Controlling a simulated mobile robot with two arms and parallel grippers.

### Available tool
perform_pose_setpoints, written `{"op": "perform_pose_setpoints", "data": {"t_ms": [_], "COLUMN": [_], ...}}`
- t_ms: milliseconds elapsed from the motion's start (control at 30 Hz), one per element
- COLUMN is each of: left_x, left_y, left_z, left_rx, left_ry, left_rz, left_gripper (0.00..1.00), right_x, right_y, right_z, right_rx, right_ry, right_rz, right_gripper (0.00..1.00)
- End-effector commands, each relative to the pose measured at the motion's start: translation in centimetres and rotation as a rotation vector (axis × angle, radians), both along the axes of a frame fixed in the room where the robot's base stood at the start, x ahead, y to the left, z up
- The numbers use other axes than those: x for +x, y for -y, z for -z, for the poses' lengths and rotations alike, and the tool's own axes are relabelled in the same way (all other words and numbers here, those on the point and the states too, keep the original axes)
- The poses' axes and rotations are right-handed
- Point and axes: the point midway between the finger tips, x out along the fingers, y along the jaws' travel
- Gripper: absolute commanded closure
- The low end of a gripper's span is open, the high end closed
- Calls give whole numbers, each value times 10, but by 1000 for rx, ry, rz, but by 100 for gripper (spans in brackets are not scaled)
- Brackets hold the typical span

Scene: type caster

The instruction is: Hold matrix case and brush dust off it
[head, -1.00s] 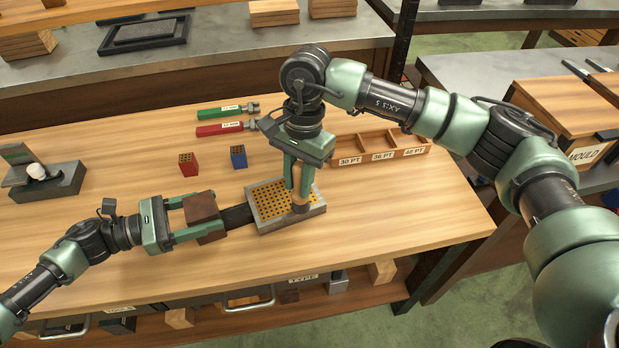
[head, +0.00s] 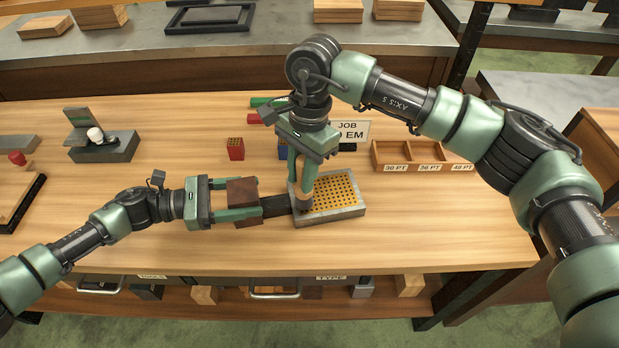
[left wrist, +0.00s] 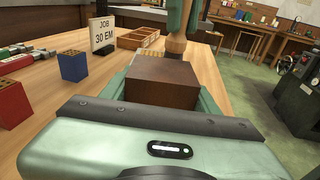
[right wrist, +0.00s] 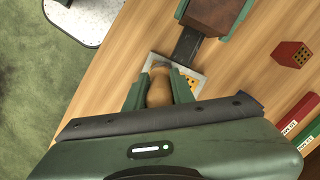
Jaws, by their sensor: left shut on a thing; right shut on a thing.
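The matrix case (head: 340,197) is a grey metal frame with a gold grid of small holes, lying flat on the bench. A dark bar joins its left end to a brown block handle (head: 242,193). My left gripper (head: 246,201) is shut on this handle, which also shows in the left wrist view (left wrist: 160,78). My right gripper (head: 306,172) is shut on an upright brush (head: 304,194) with a wooden handle, at the case's left end. The handle shows in the right wrist view (right wrist: 158,90). The bristles' contact with the case is hidden.
A red block (head: 235,149) and a blue block (left wrist: 73,67) stand behind the handle. A JOB 30 EM sign (left wrist: 102,34) and a compartment tray (head: 421,155) stand further back. The bench (head: 400,245) is clear in front of the case.

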Motion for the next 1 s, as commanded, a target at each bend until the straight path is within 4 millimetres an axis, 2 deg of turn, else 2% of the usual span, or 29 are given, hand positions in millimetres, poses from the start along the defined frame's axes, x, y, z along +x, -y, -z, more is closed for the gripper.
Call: {"op": "perform_pose_setpoints", "data": {"t_ms": [33,600,733,1000], "left_x": [0,1,1,1], "left_y": [-1,-1,-1,-1], "left_z": [1,1,1,1], "left_rx": [4,4,4,4], "left_ry": [1,2,2,3], "left_rz": [-3,-4,-4,-4], "left_gripper": [82,82,82,82], "right_x": [1,1,0,0], "right_y": [-1,-1,0,0], "right_z": [-9,-59,-66,-67], "right_rx": [4,3,3,2], "right_ry": [5,4,3,2], "right_rz": [-1,-1,-1,-2], "right_gripper": [100,100,100,100]}}
